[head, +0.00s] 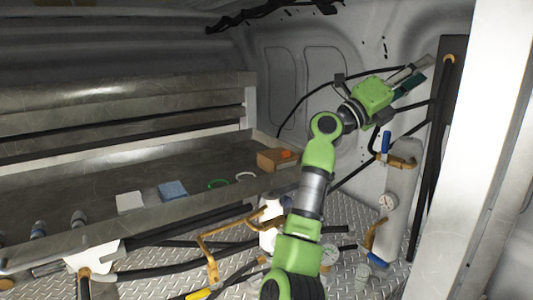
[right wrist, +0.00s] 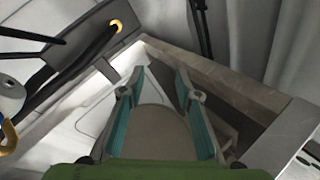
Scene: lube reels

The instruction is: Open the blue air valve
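The blue air valve handle (head: 386,141) stands upright on a brass fitting (head: 400,161) near the top of a grey cylinder (head: 401,195), at the right of the head view. A blue part at the left edge of the right wrist view (right wrist: 11,88), above a brass piece, looks like the same valve, cut off by the frame. My right gripper (head: 424,70) is above and to the right of the handle, apart from it, and points up and right. In the right wrist view my right gripper (right wrist: 160,78) has its teal-padded fingers spread with nothing clearly held. My left gripper is not visible.
A pressure gauge (head: 388,202) sits on the cylinder. A dark post (head: 449,110) and a white pillar (head: 497,130) stand to the right. A metal shelf (head: 130,225) holds a cardboard box (head: 278,159) and small items. Hoses and brass pipes crowd the lower middle.

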